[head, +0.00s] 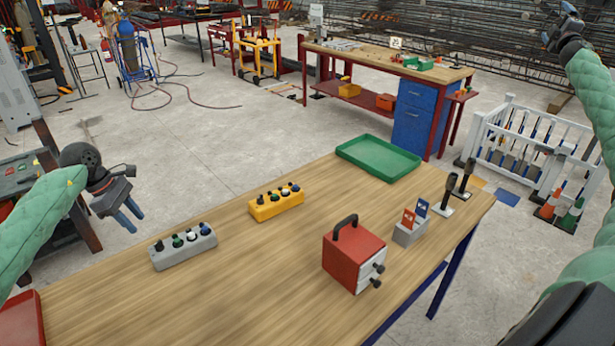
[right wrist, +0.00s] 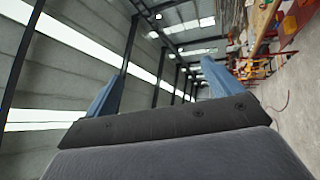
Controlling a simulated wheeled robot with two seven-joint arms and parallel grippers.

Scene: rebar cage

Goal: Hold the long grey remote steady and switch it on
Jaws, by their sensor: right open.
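The long grey remote (head: 184,253) lies flat on the left part of the wooden table, with several knobs or buttons in black, green, white and blue along its top. My left gripper (head: 133,219) hangs in the air to the left of the grey remote, apart from it. Its two blue fingers are spread and empty. My right gripper (head: 558,25) is raised high at the top right of the head view, far from the remote. In the right wrist view its blue fingers (right wrist: 155,92) stand wide apart with nothing between them.
On the table (head: 250,270) are a similar yellow button box (head: 276,207), a green tray (head: 378,157), a red box with a black handle (head: 352,258) and a grey holder (head: 409,233) with two cards. Two upright black-handled items (head: 446,196) stand near the right edge. Bare tabletop surrounds the remote.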

